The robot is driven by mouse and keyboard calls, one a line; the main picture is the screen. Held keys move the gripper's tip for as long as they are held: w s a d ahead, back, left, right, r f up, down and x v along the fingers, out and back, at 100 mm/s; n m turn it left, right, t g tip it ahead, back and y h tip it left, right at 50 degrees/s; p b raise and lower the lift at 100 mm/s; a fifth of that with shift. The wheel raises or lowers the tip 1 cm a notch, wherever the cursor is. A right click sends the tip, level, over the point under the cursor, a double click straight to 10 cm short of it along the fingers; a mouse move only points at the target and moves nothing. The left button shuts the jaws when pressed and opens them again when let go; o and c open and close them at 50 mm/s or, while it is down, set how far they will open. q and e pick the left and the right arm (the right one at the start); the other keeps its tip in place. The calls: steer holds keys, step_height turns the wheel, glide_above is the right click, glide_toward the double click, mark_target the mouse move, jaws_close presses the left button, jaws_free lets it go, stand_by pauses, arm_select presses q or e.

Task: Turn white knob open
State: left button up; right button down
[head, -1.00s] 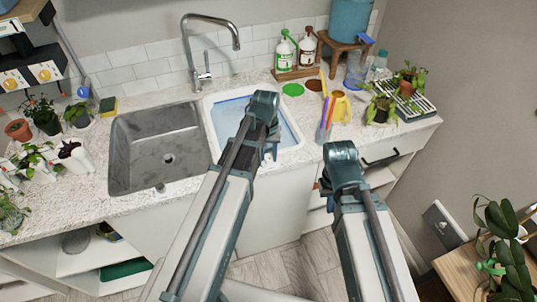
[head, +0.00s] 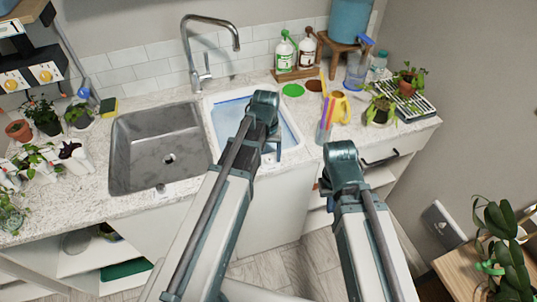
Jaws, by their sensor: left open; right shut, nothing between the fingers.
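I cannot clearly make out a white knob in the head view. Two white boxes with yellow dials (head: 45,73) sit on the shelf at the upper left. A blue tank (head: 350,18) stands on a wooden stool at the back right; no knob on it is clear. My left gripper (head: 272,148) is over the front edge of the white basin, partly hidden by its arm, open and empty. My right gripper (head: 321,188) is in front of the counter's front edge, mostly hidden behind its arm, shut and empty.
A grey sink (head: 140,152) with a tall faucet (head: 186,50) lies left of the white basin (head: 290,140). A yellow mug (head: 340,106), bottles (head: 284,52) and a spray bottle (head: 356,70) stand on the right. Potted plants line both counter ends.

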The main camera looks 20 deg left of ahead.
mark_target(267, 158)
arm_select(q)
step_height(267, 158, up, 14)
steer(key=p, duration=1.3)
steer(key=shift+a+f, duration=0.2)
steer(key=shift+f, duration=0.05)
steer(key=shift+s+f, duration=0.1)
steer(key=s+d+f+m+y+b, duration=0.1)
steer(key=s+d+f+m+b, duration=0.1)
steer(key=s+d, duration=0.3)
steer(key=s+d+f+m+b, duration=0.3)
steer(key=s+d+b, duration=0.1)
steer(key=s, duration=0.4)
steer(key=shift+s+d+f+y, duration=0.35)
steer(key=shift+d+f+y, duration=0.05)
steer(key=shift+d, duration=0.5)
